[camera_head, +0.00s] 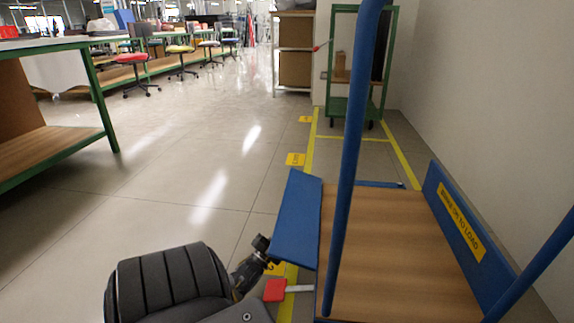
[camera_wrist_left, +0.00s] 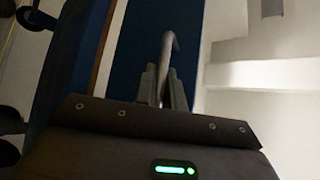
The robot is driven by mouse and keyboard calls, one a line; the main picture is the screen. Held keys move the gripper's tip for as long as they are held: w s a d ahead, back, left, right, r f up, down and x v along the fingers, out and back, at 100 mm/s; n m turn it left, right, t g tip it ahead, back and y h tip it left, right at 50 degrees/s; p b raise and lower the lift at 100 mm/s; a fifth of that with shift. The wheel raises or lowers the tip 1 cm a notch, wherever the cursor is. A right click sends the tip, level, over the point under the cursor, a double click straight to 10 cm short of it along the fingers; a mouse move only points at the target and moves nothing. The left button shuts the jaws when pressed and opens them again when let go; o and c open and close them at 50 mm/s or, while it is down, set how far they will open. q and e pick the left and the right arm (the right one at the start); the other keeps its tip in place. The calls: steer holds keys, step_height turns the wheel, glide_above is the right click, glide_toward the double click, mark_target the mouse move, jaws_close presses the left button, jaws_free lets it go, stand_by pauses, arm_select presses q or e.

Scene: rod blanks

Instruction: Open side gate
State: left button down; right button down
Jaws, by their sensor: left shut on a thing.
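The cart's side gate (camera_head: 297,222) is a blue panel along the left edge of the wooden deck, apparently tilted outward. A red-tipped handle (camera_head: 275,290) with a pale metal rod sits below it at the bottom of the head view. The grey body of my left gripper (camera_head: 240,315) is beside this handle at the lower edge; its fingers are not clear there. In the left wrist view, the two fingers of my left gripper (camera_wrist_left: 164,90) are closed around a bent metal rod (camera_wrist_left: 167,50), with a blue panel (camera_wrist_left: 150,40) behind. My right gripper is not in view.
The cart's wooden deck (camera_head: 395,250) is empty. A blue upright bar (camera_head: 350,150) crosses the view, and a blue panel with a yellow label (camera_head: 462,222) stands at right near the wall. A green trolley (camera_head: 358,70) stands behind. The floor (camera_head: 190,170) at left is open.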

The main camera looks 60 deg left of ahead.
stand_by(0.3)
arm_select(q)
steer(key=c, duration=1.5)
jaws_free()
steer(key=p+v, duration=0.2)
steer(key=v, duration=0.5)
steer(key=shift+s+f, duration=0.2)
steer(key=shift+s, duration=0.05)
steer(key=shift+f, duration=0.1)
